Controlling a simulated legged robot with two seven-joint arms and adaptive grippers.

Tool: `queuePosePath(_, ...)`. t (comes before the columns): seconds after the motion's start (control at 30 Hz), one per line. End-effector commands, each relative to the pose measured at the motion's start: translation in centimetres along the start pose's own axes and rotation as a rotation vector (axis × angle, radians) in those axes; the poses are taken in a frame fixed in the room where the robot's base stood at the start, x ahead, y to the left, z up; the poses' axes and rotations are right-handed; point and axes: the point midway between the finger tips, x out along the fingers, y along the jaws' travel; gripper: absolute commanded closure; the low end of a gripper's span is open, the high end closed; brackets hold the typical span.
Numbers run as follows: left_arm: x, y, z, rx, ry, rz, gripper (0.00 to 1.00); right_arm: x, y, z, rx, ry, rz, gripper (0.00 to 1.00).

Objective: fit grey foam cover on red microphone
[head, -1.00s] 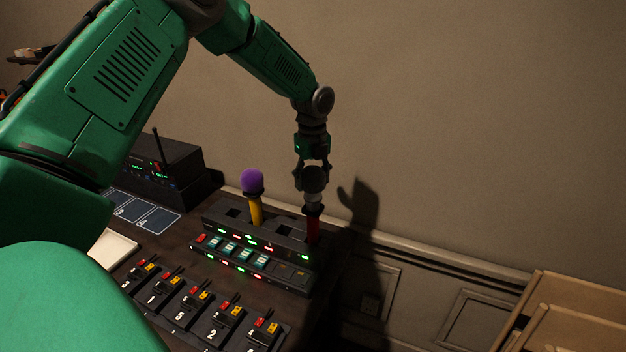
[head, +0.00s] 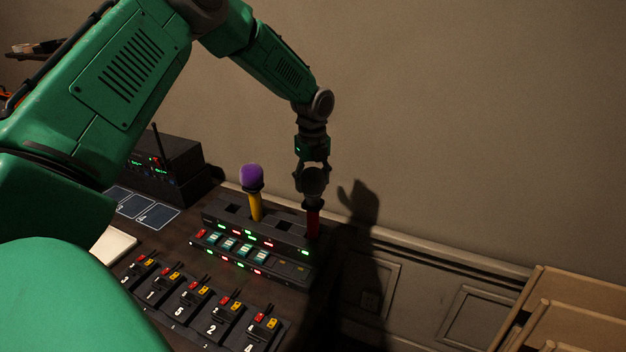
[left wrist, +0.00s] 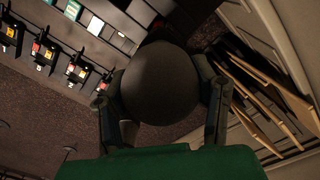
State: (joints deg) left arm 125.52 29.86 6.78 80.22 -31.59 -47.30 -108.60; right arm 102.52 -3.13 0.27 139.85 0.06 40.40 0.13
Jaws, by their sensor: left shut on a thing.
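My left gripper (head: 313,176) points down at the right end of the charging rack and is shut on the grey foam cover (head: 313,184). The cover also fills the middle of the left wrist view (left wrist: 161,82), round and dark between the two fingers. The red microphone (head: 313,222) stands upright in the rack's right end, directly below the cover. The cover sits over the microphone's top, and the pale head no longer shows. How deep the cover sits cannot be told. My right gripper is not in view.
A yellow microphone (head: 255,207) with a purple foam cover (head: 252,175) stands to the left in the same rack (head: 240,228). Several numbered packs (head: 198,303) lie in front. A black receiver (head: 170,170) stands at the back left. Wooden folded chairs (head: 575,310) lean at the right.

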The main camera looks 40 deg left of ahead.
Motion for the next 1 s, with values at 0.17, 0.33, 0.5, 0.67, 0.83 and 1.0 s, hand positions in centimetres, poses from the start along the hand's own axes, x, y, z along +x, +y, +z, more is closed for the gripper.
queuePosePath(0.17, 0.5, 0.0, 0.0, 0.0, 0.0, 0.0, 0.59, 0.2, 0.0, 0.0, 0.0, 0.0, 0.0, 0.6)
queuePosePath(0.33, 0.9, 0.0, 0.0, 0.0, 0.0, -0.001, 0.59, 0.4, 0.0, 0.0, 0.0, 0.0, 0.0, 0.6)
queuePosePath(0.5, 1.3, 0.0, 0.0, 0.0, 0.0, -0.001, 0.59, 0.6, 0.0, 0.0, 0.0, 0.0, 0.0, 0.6)
queuePosePath(0.67, 1.8, 0.0, 0.0, 0.0, 0.0, -0.001, 0.59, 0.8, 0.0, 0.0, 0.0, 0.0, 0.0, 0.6)
queuePosePath(0.83, 2.2, 0.0, 0.0, 0.0, 0.0, -0.001, 0.59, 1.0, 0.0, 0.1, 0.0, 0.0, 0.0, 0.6)
queuePosePath(1.0, 2.6, 0.0, 0.0, 0.0, 0.0, -0.001, 0.59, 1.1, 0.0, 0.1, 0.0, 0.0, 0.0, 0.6)
